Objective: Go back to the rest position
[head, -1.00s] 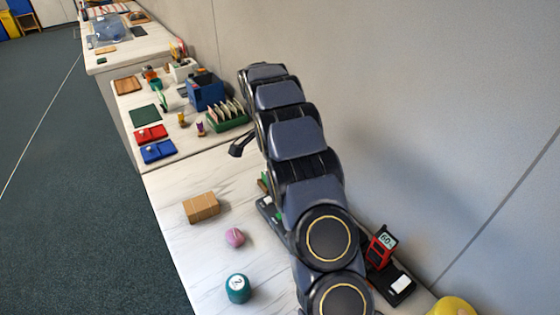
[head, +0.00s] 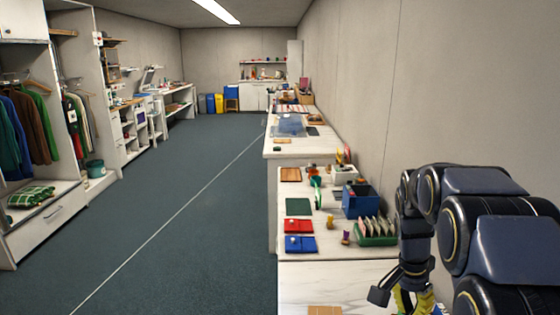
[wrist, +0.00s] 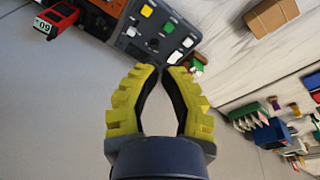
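My gripper (wrist: 161,69) has two yellow ribbed fingers with dark inner pads. In the wrist view the fingertips come together with nothing held at the tips. The fingers bow apart below the tips, and pale surface shows through the space. In the head view the yellow of my gripper (head: 424,302) shows at the lower right edge, hanging below my dark arm, partly cut off by the frame. The arm is folded along the right side, near the wall.
The counter holds a red tray (head: 298,226), a blue tray (head: 300,244), a green rack of cards (head: 376,232) and a blue box (head: 360,201). The wrist view shows a grey panel with knobs (wrist: 150,42), a red meter (wrist: 58,20) and a brown box (wrist: 271,16). Open floor (head: 190,210) lies left.

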